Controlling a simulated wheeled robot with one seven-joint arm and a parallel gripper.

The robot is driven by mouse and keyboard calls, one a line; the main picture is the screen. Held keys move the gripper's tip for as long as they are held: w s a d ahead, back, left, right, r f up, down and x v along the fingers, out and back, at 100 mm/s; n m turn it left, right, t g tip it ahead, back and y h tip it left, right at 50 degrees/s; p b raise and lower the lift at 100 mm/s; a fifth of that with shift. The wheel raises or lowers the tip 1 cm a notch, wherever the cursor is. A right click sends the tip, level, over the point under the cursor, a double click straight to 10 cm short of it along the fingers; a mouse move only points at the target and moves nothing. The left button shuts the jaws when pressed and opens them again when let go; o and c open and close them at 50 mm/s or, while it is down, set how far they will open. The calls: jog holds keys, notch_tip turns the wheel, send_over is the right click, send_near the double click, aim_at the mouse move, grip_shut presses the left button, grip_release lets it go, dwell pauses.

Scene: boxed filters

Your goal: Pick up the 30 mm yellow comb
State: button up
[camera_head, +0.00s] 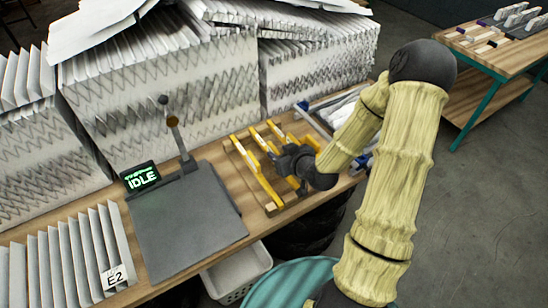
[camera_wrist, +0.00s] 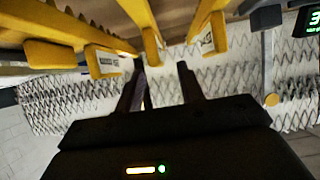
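Several yellow combs lie side by side on a wooden rack on the bench in the head view; the leftmost comb (camera_head: 256,172) shows most fully, and others (camera_head: 262,140) are partly hidden by my gripper. My gripper (camera_head: 285,163) is low over their right part. In the wrist view the yellow combs (camera_wrist: 102,62) cross the top, some with small labels too blurred to read. I cannot tell which is the 30 mm one. My gripper's two dark fingers (camera_wrist: 162,75) are apart, with one comb's end (camera_wrist: 152,48) near their tips. I see no grip on it.
A grey plate (camera_head: 185,225) with an upright lever and a screen reading IDLE (camera_head: 141,178) is left of the combs. Stacked pleated filters (camera_head: 155,100) rise behind. A white tray (camera_head: 335,108) lies right of the rack, a white basket (camera_head: 237,273) below the bench.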

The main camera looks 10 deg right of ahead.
aim_at(275, 149)
jog(key=shift+p+x, duration=0.95)
jog(key=shift+x, duration=1.5)
jog(key=shift+d+r, duration=0.1)
jog(key=shift+d, duration=0.05)
grip_shut()
